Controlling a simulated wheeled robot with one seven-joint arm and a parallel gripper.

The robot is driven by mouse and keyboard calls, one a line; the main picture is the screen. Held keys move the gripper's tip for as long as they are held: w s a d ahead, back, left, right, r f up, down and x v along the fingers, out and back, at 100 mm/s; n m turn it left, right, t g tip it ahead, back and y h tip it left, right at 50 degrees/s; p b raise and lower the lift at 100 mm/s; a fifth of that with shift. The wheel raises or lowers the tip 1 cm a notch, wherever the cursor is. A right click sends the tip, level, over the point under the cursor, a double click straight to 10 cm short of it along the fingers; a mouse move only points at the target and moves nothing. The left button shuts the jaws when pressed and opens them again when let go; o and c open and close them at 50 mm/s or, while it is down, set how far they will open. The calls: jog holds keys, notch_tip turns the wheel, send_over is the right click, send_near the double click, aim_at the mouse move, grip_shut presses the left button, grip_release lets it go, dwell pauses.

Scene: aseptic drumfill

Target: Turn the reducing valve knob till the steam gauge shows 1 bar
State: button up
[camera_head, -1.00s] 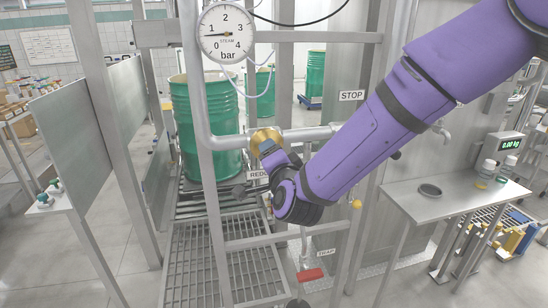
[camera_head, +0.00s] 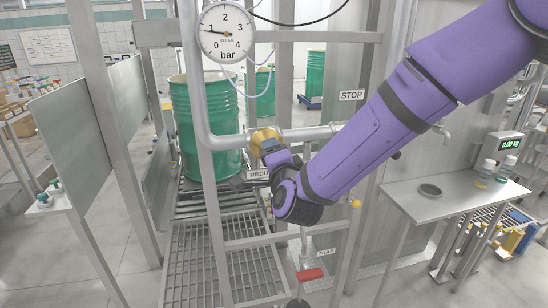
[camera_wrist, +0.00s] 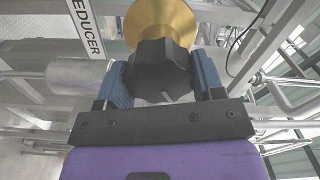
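The steam gauge (camera_head: 227,32) is a round white dial on the pipe at the top of the head view. Its needle points left, close to the 1 mark and just under the numeral. The reducing valve has a brass body (camera_head: 262,137), also seen in the wrist view (camera_wrist: 160,18). Its black lobed knob (camera_wrist: 158,70) lies between the two blue fingers of my gripper (camera_wrist: 162,82), which touch it on both sides. In the head view my gripper (camera_head: 273,154) is at the valve and mostly hides the knob.
A steel frame and pipe (camera_head: 305,134) surround the valve. A REDUCER label (camera_wrist: 85,28) sits beside it. A green drum (camera_head: 205,125) stands behind on rollers. A red handle (camera_head: 310,274) marked TRAP is below. A side table (camera_head: 450,200) is on the right.

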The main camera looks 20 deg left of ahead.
jog(key=o, duration=0.4)
jog(key=shift+o, duration=0.2)
jog(key=v, duration=1.1)
jog(key=shift+w, duration=0.1)
